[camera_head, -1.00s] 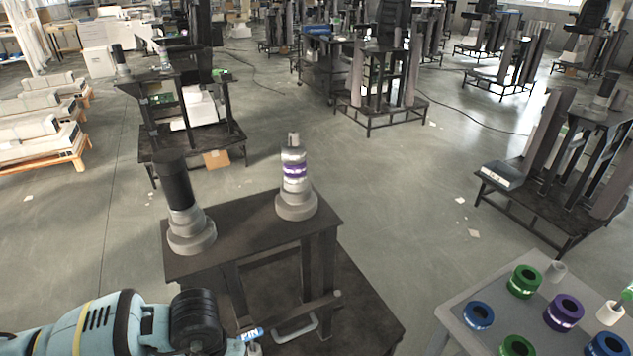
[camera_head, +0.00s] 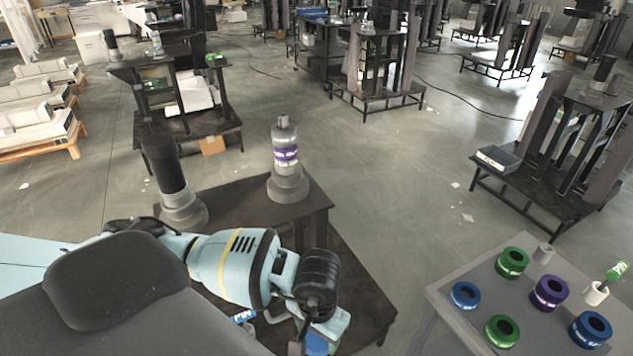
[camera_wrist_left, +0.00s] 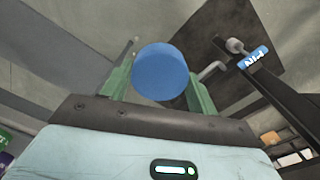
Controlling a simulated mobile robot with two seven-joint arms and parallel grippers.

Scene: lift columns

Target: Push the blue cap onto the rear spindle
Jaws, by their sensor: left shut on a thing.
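The blue cap (camera_wrist_left: 160,73) sits between the two green fingers of my left gripper (camera_wrist_left: 160,92), which is shut on it. In the head view the cap (camera_head: 317,345) shows partly at the bottom edge, below my left gripper (camera_head: 319,337). Two upright columns stand on the dark stand (camera_head: 237,207). The right, slightly farther spindle (camera_head: 284,150) is grey with a purple band and a narrow tip. The left column (camera_head: 170,180) has a black upper part and a grey stepped base. The held cap is nearer me than both and apart from them. My right gripper is not in view.
A grey table (camera_head: 455,325) at the lower right holds blue, green and purple rings, such as a purple ring (camera_head: 549,293). A blue tag marked PIN (camera_wrist_left: 255,58) is beside the gripper. Floor is open behind the stand. Other stands are farther back.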

